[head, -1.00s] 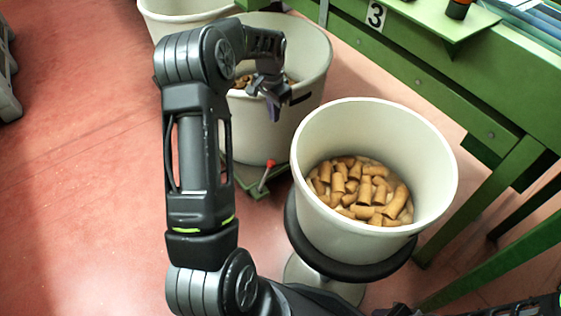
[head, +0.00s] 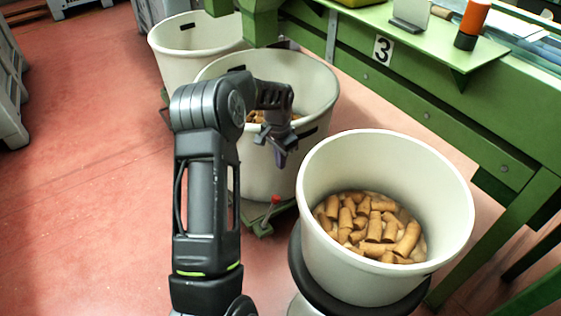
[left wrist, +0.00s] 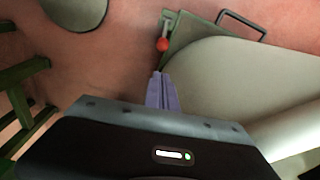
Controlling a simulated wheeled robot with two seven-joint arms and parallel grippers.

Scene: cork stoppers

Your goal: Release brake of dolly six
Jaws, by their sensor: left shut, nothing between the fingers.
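A green dolly (head: 262,222) carries the pale bin (head: 262,172) behind the nearest one; I see no number on it. Its brake lever has a red knob (head: 275,199) and stands at the dolly's near edge. The lever also shows in the left wrist view, with its red knob (left wrist: 162,44) beside a green dolly corner (left wrist: 178,40). My left gripper (head: 281,158) points down in front of the bin, above the knob. In the left wrist view its purple fingers (left wrist: 158,76) are together and empty, with the knob just beyond the tips. My right gripper is not in view.
A nearer pale bin (head: 455,200) of cork stoppers rests on a black ring, close to my left arm. Another pale bin (head: 180,62) stands at the back. A green bench marked 3 (head: 430,110) runs along the right.

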